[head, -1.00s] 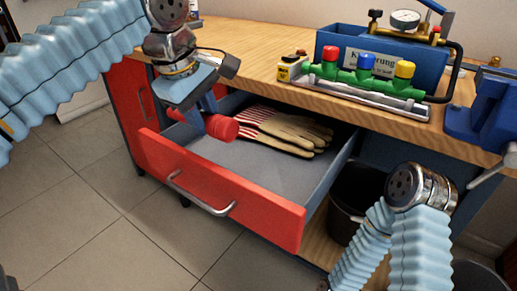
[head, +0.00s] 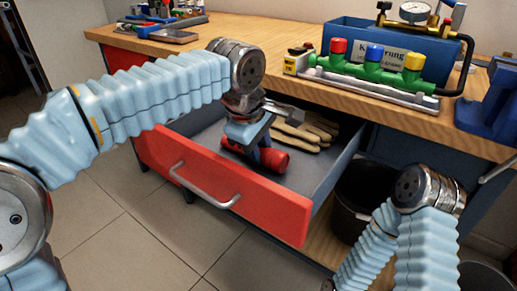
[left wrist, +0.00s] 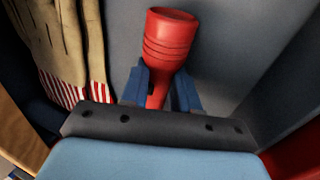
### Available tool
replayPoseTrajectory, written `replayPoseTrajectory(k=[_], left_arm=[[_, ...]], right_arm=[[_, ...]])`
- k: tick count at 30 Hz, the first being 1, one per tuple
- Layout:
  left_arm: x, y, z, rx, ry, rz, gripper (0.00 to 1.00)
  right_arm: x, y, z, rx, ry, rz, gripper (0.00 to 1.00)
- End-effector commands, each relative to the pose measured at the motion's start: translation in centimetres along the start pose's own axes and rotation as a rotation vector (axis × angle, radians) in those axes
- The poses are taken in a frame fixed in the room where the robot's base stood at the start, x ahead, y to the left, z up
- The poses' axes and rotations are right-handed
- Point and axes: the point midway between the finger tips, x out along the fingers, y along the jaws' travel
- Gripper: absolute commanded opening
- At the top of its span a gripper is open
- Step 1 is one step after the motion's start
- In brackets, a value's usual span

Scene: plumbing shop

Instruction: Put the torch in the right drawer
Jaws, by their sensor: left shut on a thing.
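The red torch (head: 277,161) is inside the open drawer (head: 265,200), low over its grey floor; I cannot tell whether it touches the floor. My left gripper (head: 260,152) points down into the drawer and is shut on the torch. In the left wrist view, the blue fingers (left wrist: 162,88) clasp the torch (left wrist: 170,35) on both sides of its narrower part, its wide red end beyond them.
Work gloves (head: 305,130) lie in the drawer behind the torch, beside it in the left wrist view (left wrist: 75,45). The wooden worktop (head: 275,42) overhangs the drawer's back. A valve manifold (head: 375,65) stands on it. A black bin (head: 352,200) is right of the drawer.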

Motion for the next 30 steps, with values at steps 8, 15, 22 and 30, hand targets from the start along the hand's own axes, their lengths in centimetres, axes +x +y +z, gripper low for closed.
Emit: replayPoseTrajectory(k=[8, 15, 22, 30], left_arm=[[0.2, -0.1, 0.0, 0.001, 0.000, 0.000, 0.41], [0.2, -0.1, 0.0, 0.001, 0.000, -0.001, 0.55], [-0.6, 0.1, 0.0, 0.000, 0.000, 0.000, 0.55], [-6.4, 0.2, 0.0, 0.001, 0.001, 0.004, 0.55]], right_arm=[[0.1, 0.1, 0.0, 0.000, 0.001, 0.000, 0.59], [0.1, 0.1, 0.0, 0.000, 0.001, 0.000, 0.59], [-0.1, -0.1, 0.0, -0.001, 0.000, -0.001, 0.59], [-1.1, -0.8, 0.2, -0.005, -0.005, -0.005, 0.59]])
